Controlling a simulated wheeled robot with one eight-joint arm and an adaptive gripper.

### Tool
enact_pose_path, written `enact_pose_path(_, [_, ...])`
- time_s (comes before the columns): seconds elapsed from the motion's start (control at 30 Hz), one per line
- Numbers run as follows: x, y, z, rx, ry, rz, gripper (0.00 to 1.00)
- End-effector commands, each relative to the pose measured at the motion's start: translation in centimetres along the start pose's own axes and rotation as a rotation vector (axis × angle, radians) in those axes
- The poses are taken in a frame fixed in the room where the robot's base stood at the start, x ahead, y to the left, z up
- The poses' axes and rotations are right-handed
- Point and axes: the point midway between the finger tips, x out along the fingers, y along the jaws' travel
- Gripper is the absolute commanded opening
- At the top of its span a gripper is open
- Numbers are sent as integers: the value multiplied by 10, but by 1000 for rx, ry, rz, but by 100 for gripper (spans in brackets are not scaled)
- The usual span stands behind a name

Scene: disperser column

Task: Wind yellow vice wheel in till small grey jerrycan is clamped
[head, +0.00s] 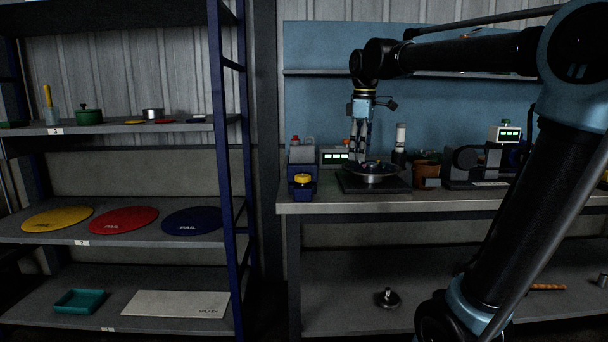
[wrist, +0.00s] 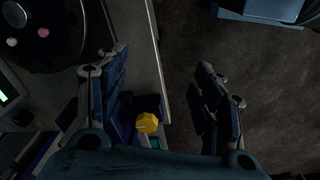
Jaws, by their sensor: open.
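The yellow vice wheel (head: 302,179) is on the front of a blue vice (head: 301,190) at the left end of the bench. The small grey jerrycan (head: 301,155), with a red cap, stands just behind the wheel at the vice. I cannot tell whether the jaws touch it. My gripper (head: 359,157) points down, right of the vice, over a round metal dish. In the wrist view the gripper (wrist: 160,65) is open and empty. The yellow wheel also shows there (wrist: 147,122), low between the fingers and apart from them. The jerrycan is not clear in that view.
The metal dish (head: 373,171) rests on a black plate close under my gripper. A box with a green display (head: 335,157) stands between vice and dish. Machines fill the bench's right side. The bench front edge (head: 430,202) is clear. A shelf rack (head: 228,130) stands left.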

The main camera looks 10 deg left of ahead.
Motion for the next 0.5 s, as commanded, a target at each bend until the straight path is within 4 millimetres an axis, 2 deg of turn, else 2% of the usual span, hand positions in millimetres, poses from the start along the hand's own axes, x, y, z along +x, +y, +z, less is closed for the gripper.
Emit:
enact_pose_path(0.03, [-12, 5, -24, -75, -2, -6, 62])
enact_pose_path(0.3, [-57, 10, -128, -448, -15, -40, 62])
enact_pose_path(0.4, [-67, 6, -156, -549, -19, -50, 62])
enact_pose_path(0.5, [-73, 4, -175, -618, -21, -57, 62])
